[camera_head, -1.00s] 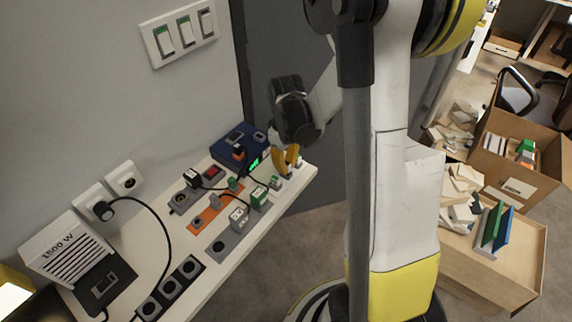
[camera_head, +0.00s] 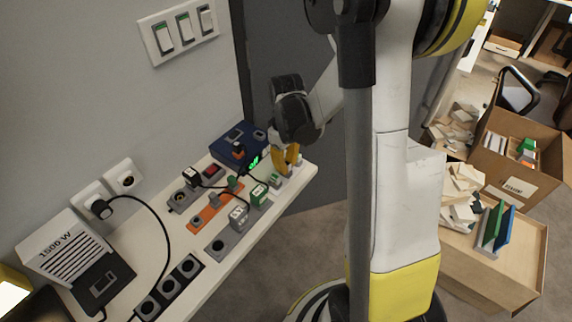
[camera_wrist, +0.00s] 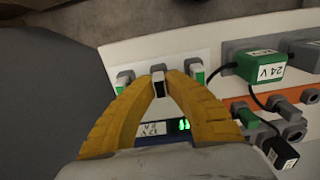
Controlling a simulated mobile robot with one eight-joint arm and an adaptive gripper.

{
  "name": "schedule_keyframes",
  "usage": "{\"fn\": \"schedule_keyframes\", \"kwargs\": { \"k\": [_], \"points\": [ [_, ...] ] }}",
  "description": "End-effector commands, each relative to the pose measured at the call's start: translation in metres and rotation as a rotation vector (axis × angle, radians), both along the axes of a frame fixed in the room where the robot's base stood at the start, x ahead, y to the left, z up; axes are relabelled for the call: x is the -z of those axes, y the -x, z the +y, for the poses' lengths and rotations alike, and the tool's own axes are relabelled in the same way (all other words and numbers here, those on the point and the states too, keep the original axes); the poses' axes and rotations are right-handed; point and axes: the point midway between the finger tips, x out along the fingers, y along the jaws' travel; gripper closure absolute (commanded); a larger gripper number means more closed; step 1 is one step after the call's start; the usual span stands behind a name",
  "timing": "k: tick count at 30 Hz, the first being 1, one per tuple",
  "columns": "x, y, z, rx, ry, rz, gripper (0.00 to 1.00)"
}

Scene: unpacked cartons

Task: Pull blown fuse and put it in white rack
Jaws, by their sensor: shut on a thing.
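In the wrist view, a row of small fuses stands on a white plate (camera_wrist: 140,62). The middle fuse (camera_wrist: 158,78) has a dark face, while the left fuse (camera_wrist: 122,80) and right fuse (camera_wrist: 198,76) show green. My gripper (camera_wrist: 160,83) has its yellow fingers closed around the middle fuse, which appears still in its place in the row. In the head view my gripper (camera_head: 286,170) is at the far end of the bench, and its fingers partly hide the row. I cannot make out a separate white rack.
The white bench (camera_head: 150,228) carries a green 24 V adapter (camera_wrist: 262,66), an orange socket strip (camera_head: 205,219) and a blue device (camera_head: 232,140). A black cable runs close to the right finger. A dark panel stands behind my gripper.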

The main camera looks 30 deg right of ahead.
Motion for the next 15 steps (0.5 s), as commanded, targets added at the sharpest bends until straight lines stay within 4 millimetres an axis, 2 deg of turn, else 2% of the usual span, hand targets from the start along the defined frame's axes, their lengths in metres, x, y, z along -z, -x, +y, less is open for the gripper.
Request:
{"fn": "schedule_keyframes", "kwargs": {
  "k": [15],
  "points": [
    [0.0063,0.0,0.0,0.0,0.0,0.0,1.0]
  ]
}}
